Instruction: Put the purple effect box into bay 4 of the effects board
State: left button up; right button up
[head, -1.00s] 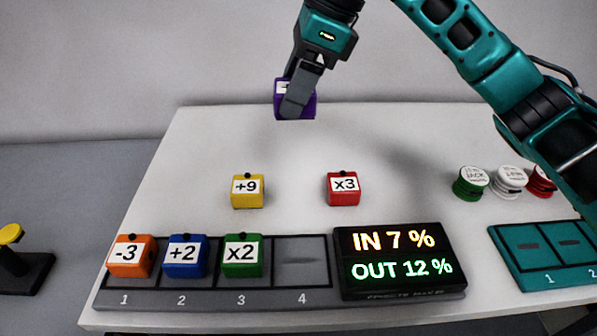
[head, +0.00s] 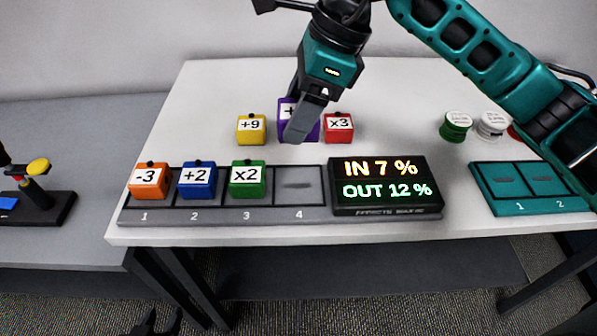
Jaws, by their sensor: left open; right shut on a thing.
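The purple effect box (head: 284,110) is held in my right gripper (head: 299,122), which is shut on it. A finger hides part of its label. In the picture it appears between the yellow and red boxes, and I cannot tell its exact height. The effects board (head: 220,216) lies along the table's front edge. Bays 1 to 3 hold the orange -3 box (head: 149,181), blue +2 box (head: 197,180) and green x2 box (head: 247,178). Bay 4 (head: 298,188) is empty. My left gripper (head: 157,322) is open and empty, low at the bottom edge.
A yellow +9 box (head: 251,130) and a red x3 box (head: 339,128) stand behind the board. A display (head: 388,186) reads IN 7 %, OUT 12 %. Round pieces (head: 456,127) and a teal two-slot tray (head: 530,187) are at right. A yellow-topped stand (head: 38,167) is at left.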

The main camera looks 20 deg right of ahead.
send_over(290, 185)
jog(key=d, duration=0.1)
jog(key=f, duration=0.7)
jog(key=shift+s+d+f, duration=0.2)
jog(key=shift+s+f, duration=0.05)
jog(key=shift+f+b, duration=0.35)
jog(key=shift+f, duration=2.1)
jog(key=shift+f+b, duration=0.2)
jog(key=shift+b, duration=0.1)
jog(key=o, duration=1.2)
jog(key=shift+c, duration=0.2)
jog(key=shift+r, duration=0.1)
